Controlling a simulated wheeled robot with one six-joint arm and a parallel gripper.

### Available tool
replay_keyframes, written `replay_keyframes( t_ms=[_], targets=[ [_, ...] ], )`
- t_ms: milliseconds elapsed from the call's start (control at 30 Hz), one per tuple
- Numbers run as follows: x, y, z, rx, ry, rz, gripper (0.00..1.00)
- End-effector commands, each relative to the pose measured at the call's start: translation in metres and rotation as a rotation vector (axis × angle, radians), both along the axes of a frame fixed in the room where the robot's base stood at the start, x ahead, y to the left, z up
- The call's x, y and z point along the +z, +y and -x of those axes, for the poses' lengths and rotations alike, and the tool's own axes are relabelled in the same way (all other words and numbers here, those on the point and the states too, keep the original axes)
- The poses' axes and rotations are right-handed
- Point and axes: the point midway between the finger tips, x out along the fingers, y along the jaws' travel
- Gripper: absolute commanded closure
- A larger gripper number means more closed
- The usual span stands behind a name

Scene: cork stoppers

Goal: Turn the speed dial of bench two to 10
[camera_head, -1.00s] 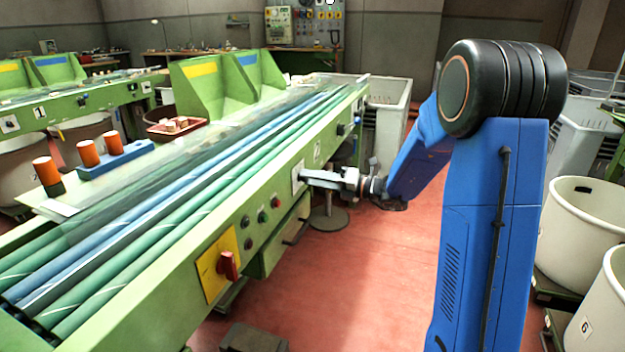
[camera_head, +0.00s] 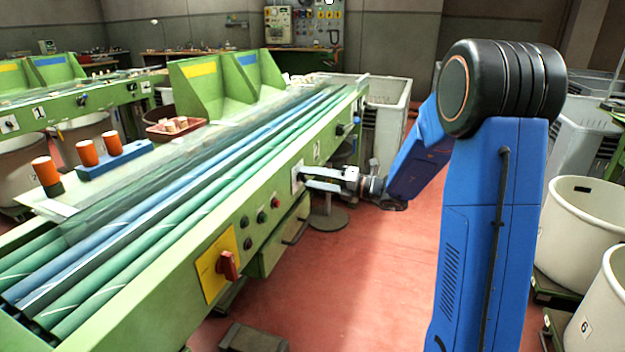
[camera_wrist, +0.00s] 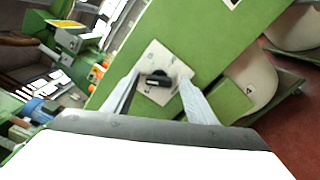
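Bench two (camera_head: 205,245) is the long green bench with blue and green rollers, with a "2" label (camera_head: 317,151) on its side. Its speed dial, a black knob (camera_wrist: 157,81) on a white square plate (camera_wrist: 153,57), shows in the wrist view; the marks on the plate are too small to read surely. My gripper (camera_head: 306,178) is at the bench's side, pointing at the plate. In the wrist view my gripper (camera_wrist: 160,78) is open, with one finger on each side of the knob. I cannot tell whether the fingers touch it. In the head view the knob is barely visible.
A red switch (camera_head: 228,265) on a yellow plate and several small buttons sit nearer along the same side. A drawer handle (camera_head: 296,232) juts out below. Another green bench (camera_head: 75,103) labelled 1 stands behind left.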

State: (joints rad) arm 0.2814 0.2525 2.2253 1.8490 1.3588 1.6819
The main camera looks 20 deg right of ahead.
Motion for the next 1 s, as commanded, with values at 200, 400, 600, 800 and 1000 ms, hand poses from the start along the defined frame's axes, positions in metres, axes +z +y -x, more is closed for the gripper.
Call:
replay_keyframes(
  t_ms=[200,400,600,800,1000],
  targets=[
    [0.0,-0.002,0.001,0.0,0.0,0.0,0.48],
    [0.0,-0.02,0.014,-0.002,-0.001,0.0,0.48],
    [0.0,-0.048,0.034,-0.003,-0.001,0.0,0.48],
    [0.0,-0.075,0.054,-0.003,0.0,-0.001,0.48],
    [0.0,-0.101,0.073,-0.004,0.0,0.0,0.48]
  ],
)
